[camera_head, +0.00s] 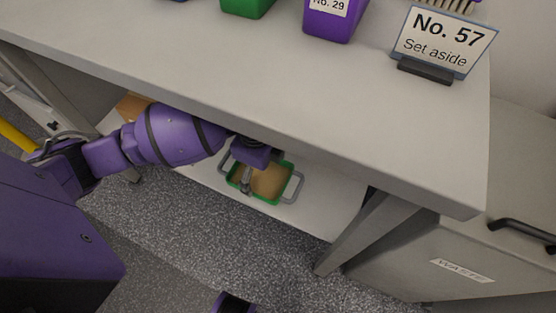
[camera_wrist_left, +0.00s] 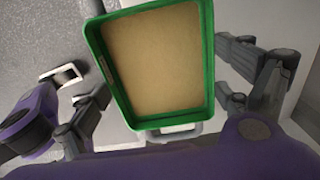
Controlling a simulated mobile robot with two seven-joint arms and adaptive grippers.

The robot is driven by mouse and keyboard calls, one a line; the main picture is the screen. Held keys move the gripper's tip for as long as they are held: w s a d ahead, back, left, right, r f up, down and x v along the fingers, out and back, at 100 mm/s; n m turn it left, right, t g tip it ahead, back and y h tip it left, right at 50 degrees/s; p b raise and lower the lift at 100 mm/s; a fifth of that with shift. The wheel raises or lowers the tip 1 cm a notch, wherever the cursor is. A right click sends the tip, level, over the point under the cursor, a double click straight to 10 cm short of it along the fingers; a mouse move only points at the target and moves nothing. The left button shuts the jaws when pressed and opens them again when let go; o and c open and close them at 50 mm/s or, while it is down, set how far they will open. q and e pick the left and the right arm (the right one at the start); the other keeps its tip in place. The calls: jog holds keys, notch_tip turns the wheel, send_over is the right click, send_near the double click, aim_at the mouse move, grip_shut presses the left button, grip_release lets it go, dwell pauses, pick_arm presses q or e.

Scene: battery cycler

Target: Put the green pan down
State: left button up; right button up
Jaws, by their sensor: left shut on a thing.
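The green pan (camera_head: 268,200) has a tan inside and a grey loop handle at each end. In the head view it is below the table top, over the pale lower shelf (camera_head: 325,212). I cannot tell whether its base touches the shelf. My left gripper (camera_head: 246,182) reaches in under the table edge and is shut on the pan at its near left side. In the left wrist view the pan (camera_wrist_left: 207,60) fills the middle, with grey finger parts on both sides. The exact grip contact is hidden.
The table top (camera_head: 250,75) overhangs the shelf. On it stand a green bin (camera_head: 245,7), a purple bin (camera_head: 335,20) and a "No. 57 Set aside" sign (camera_head: 443,42). A brown box (camera_head: 132,105) sits on the shelf at left. A table leg (camera_head: 365,230) stands right of the pan.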

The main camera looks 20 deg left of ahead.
aim_at(281, 165)
pick_arm(q)
jog(key=w+f+b, duration=0.1)
jog(key=w+f, duration=0.1)
jog(key=w+d+f+b, duration=0.1)
jog(key=w+f, duration=0.1)
jog(key=w, duration=0.1)
jog(key=w+d+f+b, duration=0.1)
jog(key=w+f+b, duration=0.1)
jog(key=w+f, duration=0.1)
jog(key=shift+d, duration=0.2)
jog(key=shift+w+f, duration=0.2)
jog(key=shift+w, duration=0.05)
notch_tip(281, 165, down, 2)
jog(key=shift+f+b, duration=0.1)
jog(key=shift+b, duration=0.6)
jog(key=shift+f, duration=0.45)
jog(key=shift+f, duration=0.15)
jog(key=o, duration=0.9)
jog(key=shift+o, duration=0.2)
